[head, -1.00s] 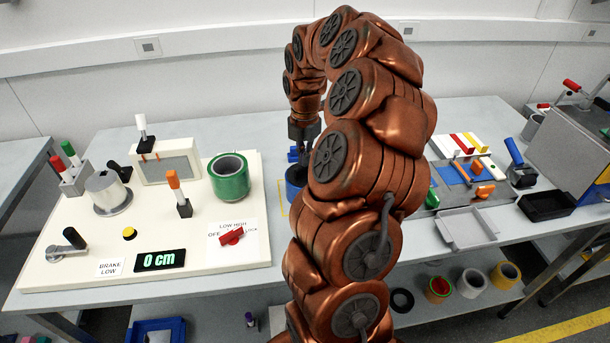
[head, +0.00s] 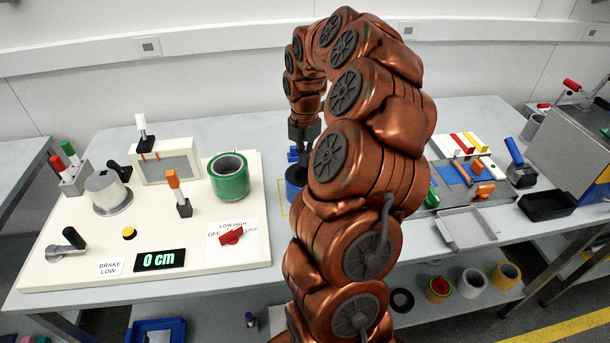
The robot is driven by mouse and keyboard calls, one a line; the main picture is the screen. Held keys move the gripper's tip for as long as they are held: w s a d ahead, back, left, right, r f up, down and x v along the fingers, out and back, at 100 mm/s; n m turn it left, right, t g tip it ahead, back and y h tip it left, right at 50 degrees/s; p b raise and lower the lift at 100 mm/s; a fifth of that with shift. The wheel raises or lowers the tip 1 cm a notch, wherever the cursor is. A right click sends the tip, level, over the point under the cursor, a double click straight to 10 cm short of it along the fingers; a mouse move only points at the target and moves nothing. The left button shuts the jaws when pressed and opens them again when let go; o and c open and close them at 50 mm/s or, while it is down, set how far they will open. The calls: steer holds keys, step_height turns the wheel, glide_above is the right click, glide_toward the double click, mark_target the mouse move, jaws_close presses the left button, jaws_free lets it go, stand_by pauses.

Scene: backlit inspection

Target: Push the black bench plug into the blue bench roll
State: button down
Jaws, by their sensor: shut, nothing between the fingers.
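The blue bench roll (head: 290,192) stands on the bench just right of the cream panel, mostly hidden behind my arm. A dark shape that looks like the black bench plug (head: 295,174) shows at the top of the roll. How deep it sits in the roll I cannot tell. My gripper (head: 300,158) points down over the roll and plug, shut and empty. My arm hides its right side, and I cannot tell whether it touches the plug.
Right of my arm are a grey tray (head: 467,229) and a black tray (head: 547,205). Several rolls lie on the lower shelf.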

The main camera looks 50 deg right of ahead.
steer(key=shift+f, duration=0.25)
stand_by(0.3)
steer(key=shift+r+p, duration=0.75)
steer(key=shift+r, duration=1.3)
step_height(320, 180, up, 12)
